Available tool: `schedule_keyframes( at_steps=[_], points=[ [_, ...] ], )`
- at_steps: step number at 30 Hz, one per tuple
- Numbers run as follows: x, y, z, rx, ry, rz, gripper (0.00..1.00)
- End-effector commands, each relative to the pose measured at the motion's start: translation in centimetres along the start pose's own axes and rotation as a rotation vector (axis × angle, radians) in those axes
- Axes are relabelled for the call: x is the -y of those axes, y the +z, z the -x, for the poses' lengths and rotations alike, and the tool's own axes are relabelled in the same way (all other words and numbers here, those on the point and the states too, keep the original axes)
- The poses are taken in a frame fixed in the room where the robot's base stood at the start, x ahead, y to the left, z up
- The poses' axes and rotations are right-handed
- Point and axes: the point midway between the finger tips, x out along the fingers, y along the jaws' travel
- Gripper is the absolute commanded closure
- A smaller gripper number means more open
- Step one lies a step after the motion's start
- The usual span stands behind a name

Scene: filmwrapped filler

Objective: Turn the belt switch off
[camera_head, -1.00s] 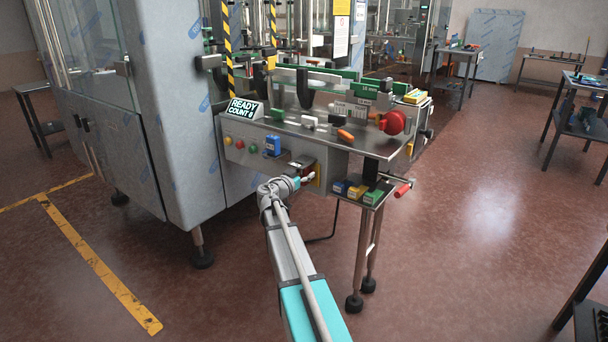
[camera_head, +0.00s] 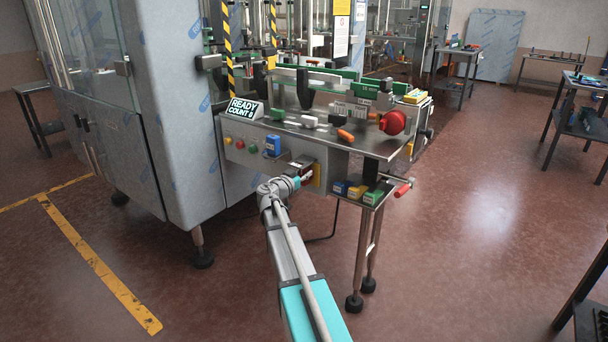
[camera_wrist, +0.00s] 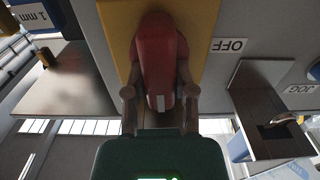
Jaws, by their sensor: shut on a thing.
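The belt switch is a red handle (camera_wrist: 160,55) on a yellow plate (camera_wrist: 205,30), filling the upper middle of the wrist view. The handle lies lengthwise up and down in that picture, with a white mark at its lower end. An upside-down OFF label (camera_wrist: 230,46) is on the grey panel to its right. My gripper (camera_wrist: 159,95) is shut on the handle, one finger on each side. In the head view my gripper (camera_head: 302,181) is at the panel under the table top, beside the yellow plate (camera_head: 317,176); the handle is mostly hidden there.
A metal bracket or box (camera_wrist: 268,118) juts out right of the switch in the wrist view, near a JOG label (camera_wrist: 301,88). A blue box (camera_head: 272,146) is on the panel. Small coloured boxes (camera_head: 357,191) sit on a low shelf to the right.

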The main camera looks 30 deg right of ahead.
Motion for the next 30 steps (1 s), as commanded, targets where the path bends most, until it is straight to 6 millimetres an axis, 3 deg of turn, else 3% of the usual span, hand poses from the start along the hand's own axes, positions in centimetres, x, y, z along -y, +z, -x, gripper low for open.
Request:
schedule_keyframes(
  at_steps=[11,30],
  points=[
    [0.29,0.02,-0.05,-0.001,0.0,0.204,1.0],
    [0.9,0.35,-0.06,-0.002,0.0,0.799,1.0]
  ],
)
